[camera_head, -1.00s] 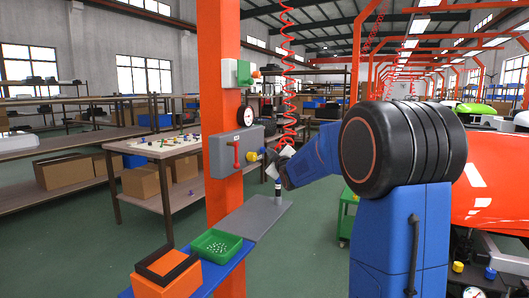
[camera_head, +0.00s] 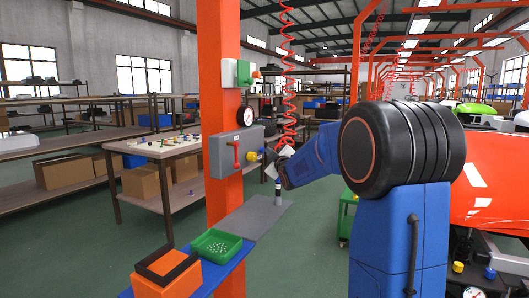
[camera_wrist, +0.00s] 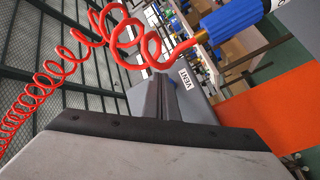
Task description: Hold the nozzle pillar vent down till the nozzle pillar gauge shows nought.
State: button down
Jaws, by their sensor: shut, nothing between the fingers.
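The nozzle pillar is an orange post (camera_head: 222,190) with a grey box (camera_head: 226,154) that carries a red handle (camera_head: 236,154). The round white gauge (camera_head: 245,116) sits on top of the box; its needle is too small to read. A yellow knob (camera_head: 253,156) is on the box's right side. In the wrist view, a label reading VENT (camera_wrist: 185,77) is on the grey box (camera_wrist: 198,105). My gripper (camera_wrist: 160,82) is shut and empty, its fingertips close to the box beside that label. The vent itself is hidden behind the fingers, so contact cannot be told.
A red coiled hose (camera_wrist: 45,80) with a blue nozzle (camera_wrist: 232,22) hangs close to my gripper. A blue shelf (camera_head: 228,268) below holds a green tray (camera_head: 216,246) and an orange box (camera_head: 166,276). A workbench (camera_head: 160,150) stands behind left. Green floor is open at the left.

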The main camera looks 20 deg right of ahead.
jog(key=shift+s+d, duration=0.45)
jog(key=shift+s, duration=0.15)
jog(key=shift+s+d, duration=0.8)
jog(key=shift+s, duration=0.2)
jog(key=shift+s+d, duration=0.75)
jog(key=shift+s, duration=0.25)
jog(key=s+a+f+m+g+y, duration=0.1)
jog(key=s+a+f+g, duration=0.3)
jog(key=s, duration=1.2)
jog(key=s+a+f+m+g, duration=0.4)
jog(key=s+a+f, duration=0.7)
jog(key=s, duration=0.6)
jog(key=s+a+f+m+g+y, duration=0.1)
jog(key=s+a+f+m+g, duration=0.2)
jog(key=s, duration=1.4)
jog(key=a+f+g, duration=0.2)
jog(key=a+f, duration=0.2)
jog(key=f, duration=0.1)
jog(key=shift+a+f+g+y, duration=0.15)
jog(key=shift+a+g+y, duration=0.15)
jog(key=shift+g, duration=0.1)
jog(key=shift+d, duration=0.1)
